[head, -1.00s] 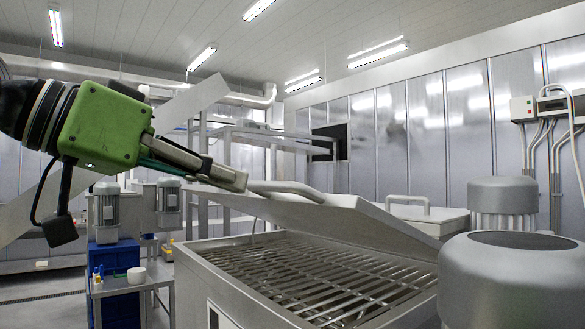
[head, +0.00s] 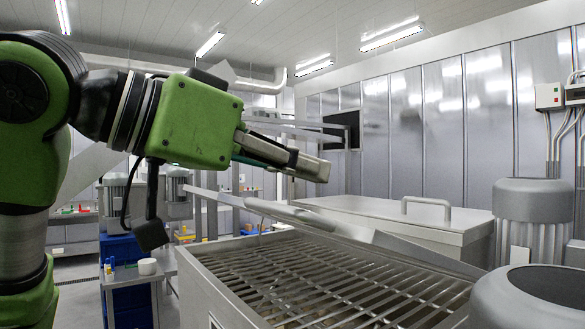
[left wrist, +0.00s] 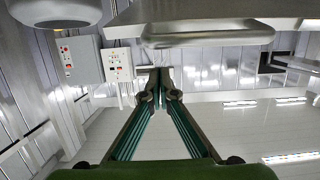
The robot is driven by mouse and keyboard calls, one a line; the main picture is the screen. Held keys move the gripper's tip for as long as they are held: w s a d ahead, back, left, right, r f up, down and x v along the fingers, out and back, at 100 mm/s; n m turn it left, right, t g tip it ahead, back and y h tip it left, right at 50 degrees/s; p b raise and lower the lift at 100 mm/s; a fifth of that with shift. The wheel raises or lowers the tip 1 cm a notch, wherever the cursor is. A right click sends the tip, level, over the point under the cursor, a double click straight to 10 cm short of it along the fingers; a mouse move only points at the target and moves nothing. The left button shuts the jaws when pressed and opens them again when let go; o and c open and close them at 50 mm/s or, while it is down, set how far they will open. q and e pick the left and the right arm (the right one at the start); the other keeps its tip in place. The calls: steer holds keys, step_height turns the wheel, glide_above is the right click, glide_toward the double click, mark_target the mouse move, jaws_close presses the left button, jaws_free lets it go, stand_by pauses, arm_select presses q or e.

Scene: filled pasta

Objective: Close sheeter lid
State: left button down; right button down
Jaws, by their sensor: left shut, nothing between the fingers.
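The sheeter lid (head: 350,232) is a pale grey metal panel, tilted over the open sheeter, seen nearly edge-on. Its left end stands raised above the sheeter's rim (head: 205,275). A curved handle (head: 275,210) shows on it. Under the lid lies a grid of metal bars (head: 330,285). My left gripper (head: 322,170) is shut and empty, above the lid and apart from it in the head view. Its closed fingertips (left wrist: 160,88) also show in the left wrist view, just by a grey handle-like bar (left wrist: 208,38) under a pale panel. My right gripper is out of view.
A closed metal cover (head: 390,215) with a handle (head: 426,204) sits behind the lid. Grey motor housings (head: 545,215) stand at the right. A small table (head: 140,278) with a white pot (head: 147,266) is at the left.

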arm_select(q)
steer(key=a+f, duration=0.1)
steer(key=s+a+f+p, duration=0.1)
steer(key=shift+s+f, duration=0.2)
steer(key=shift+f, duration=0.1)
